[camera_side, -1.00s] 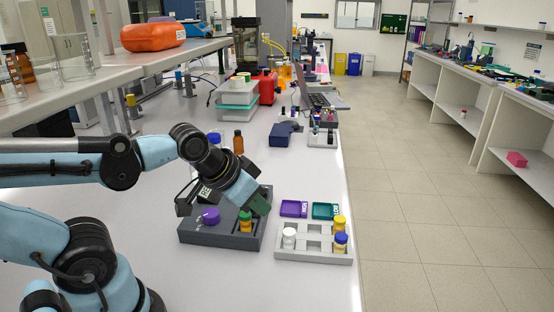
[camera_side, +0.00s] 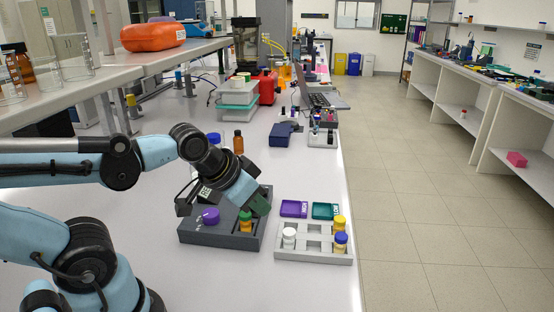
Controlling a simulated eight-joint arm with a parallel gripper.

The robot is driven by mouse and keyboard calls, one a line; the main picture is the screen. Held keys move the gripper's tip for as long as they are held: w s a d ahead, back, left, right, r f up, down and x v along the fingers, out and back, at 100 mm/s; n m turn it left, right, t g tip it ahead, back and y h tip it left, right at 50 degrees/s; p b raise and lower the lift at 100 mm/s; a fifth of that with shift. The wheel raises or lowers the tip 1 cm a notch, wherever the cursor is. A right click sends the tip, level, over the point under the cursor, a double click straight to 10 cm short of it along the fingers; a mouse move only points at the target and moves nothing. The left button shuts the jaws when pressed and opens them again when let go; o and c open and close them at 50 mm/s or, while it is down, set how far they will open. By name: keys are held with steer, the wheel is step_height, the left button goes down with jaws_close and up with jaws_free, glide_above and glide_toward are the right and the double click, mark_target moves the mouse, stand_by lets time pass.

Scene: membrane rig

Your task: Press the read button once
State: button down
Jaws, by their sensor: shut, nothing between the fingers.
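The dark grey rig (camera_side: 215,238) lies on the bench in front of my arm. A purple knob-like cap (camera_side: 211,216) is at its left, and an orange vial with a green cap (camera_side: 246,220) stands in it at the right. A small dark display with light marks (camera_side: 204,193) shows at the rig's back left. My gripper (camera_side: 261,207) is shut and empty, angled down over the rig's right back part, just above and behind the green-capped vial. The read button cannot be made out; my gripper hides that part of the rig. Contact cannot be told.
A pale rack (camera_side: 312,256) with a white-capped vial (camera_side: 289,237) and yellow- and blue-capped vials (camera_side: 341,241) stands right of the rig. Purple (camera_side: 293,208) and teal (camera_side: 325,211) trays lie behind it. A brown bottle (camera_side: 238,142) stands farther back.

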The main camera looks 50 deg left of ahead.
stand_by(0.5)
steer(key=w+a+r+n+t, duration=0.1)
steer(key=w+a+n, duration=0.3)
steer(key=a, duration=0.8)
steer(key=w+a+r+n+t, duration=0.1)
steer(key=w+a+n, duration=0.2)
steer(key=a, duration=0.8)
steer(key=shift+w+a+n, duration=0.35)
steer(key=shift+a+n, duration=0.05)
steer(key=shift+n, duration=0.3)
steer(key=shift+f, duration=4.4)
steer(key=shift+f, duration=0.15)
steer(key=shift+f, duration=0.25)
